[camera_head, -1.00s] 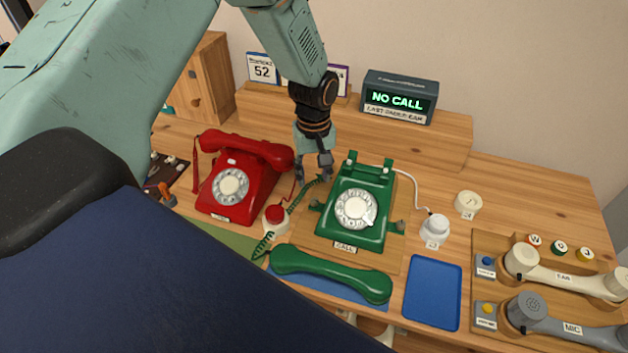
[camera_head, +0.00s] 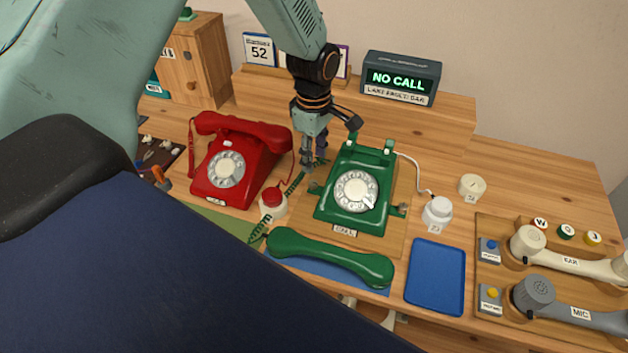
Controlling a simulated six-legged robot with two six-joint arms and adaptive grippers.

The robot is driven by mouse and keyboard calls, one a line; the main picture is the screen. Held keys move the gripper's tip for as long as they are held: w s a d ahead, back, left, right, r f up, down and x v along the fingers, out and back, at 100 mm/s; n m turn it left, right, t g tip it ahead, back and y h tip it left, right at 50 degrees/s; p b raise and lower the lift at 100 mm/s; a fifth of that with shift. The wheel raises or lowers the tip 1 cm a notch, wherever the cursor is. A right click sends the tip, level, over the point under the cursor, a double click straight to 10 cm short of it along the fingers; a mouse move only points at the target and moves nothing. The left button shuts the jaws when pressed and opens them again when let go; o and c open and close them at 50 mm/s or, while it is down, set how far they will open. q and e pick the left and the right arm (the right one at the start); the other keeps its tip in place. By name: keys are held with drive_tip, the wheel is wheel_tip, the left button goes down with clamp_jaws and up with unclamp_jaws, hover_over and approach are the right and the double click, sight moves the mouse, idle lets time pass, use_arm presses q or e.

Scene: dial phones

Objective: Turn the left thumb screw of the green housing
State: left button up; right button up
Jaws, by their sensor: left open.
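The green phone housing (camera_head: 352,205) with its white dial stands on a wooden board in the middle of the table. Its left thumb screw (camera_head: 315,188) is a small dark knob low on the left side; the right thumb screw (camera_head: 401,209) sticks out on the other side. My left gripper (camera_head: 314,165) points down, open and empty, just above and behind the left thumb screw. I cannot tell whether it touches the housing. My right gripper is not in view.
The green handset (camera_head: 330,259) lies in front of the housing. A red phone (camera_head: 232,162) and a red button (camera_head: 272,202) are close on the left. A blue tray (camera_head: 436,277) and a white round knob (camera_head: 437,211) lie to the right.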

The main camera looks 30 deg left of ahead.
sight(313, 183)
use_arm(q)
drive_tip(key=n, duration=0.2)
drive_tip(key=shift+s+n, duration=0.15)
drive_tip(key=shift+n, duration=0.25)
wheel_tip(313, 183, down, 8)
drive_tip(key=shift+r+b, duration=0.1)
drive_tip(key=shift+b, duration=0.35)
drive_tip(key=shift+c, duration=0.4)
clamp_jaws()
